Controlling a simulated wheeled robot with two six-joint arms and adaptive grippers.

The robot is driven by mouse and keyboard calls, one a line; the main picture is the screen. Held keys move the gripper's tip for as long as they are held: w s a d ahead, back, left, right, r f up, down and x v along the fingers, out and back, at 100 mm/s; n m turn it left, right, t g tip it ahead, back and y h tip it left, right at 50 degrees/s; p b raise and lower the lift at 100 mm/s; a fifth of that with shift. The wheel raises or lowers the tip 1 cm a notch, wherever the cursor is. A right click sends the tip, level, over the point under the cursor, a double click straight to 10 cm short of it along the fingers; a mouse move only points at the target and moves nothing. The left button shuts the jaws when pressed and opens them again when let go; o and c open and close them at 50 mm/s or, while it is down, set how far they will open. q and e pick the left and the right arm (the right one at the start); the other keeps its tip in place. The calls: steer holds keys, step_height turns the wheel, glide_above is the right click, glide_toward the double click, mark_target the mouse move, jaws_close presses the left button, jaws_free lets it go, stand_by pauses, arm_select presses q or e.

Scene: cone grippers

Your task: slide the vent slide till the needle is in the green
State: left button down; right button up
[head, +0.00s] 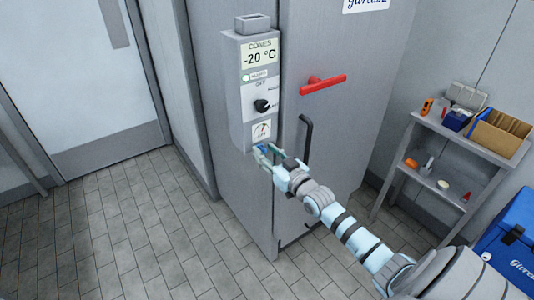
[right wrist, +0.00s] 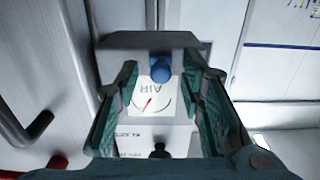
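My right gripper (head: 266,152) is at the bottom of the box. In its wrist view the fingers (right wrist: 160,80) are spread, one on each side of the knob, with gaps between. My left gripper is not in view.
A black dial (head: 262,105) and a -20 °C display (head: 259,56) sit higher on the box. A red handle (head: 322,84) and a dark bar handle (head: 305,138) stick out of the door. A shelf (head: 450,135) and blue cooler box (head: 515,245) stand at right.

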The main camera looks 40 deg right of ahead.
steer(key=shift+r, duration=0.1)
glide_toward(258, 118)
steer(key=w, duration=0.5)
steer(key=shift+w+r, duration=0.1)
steer(key=shift+w, duration=0.15)
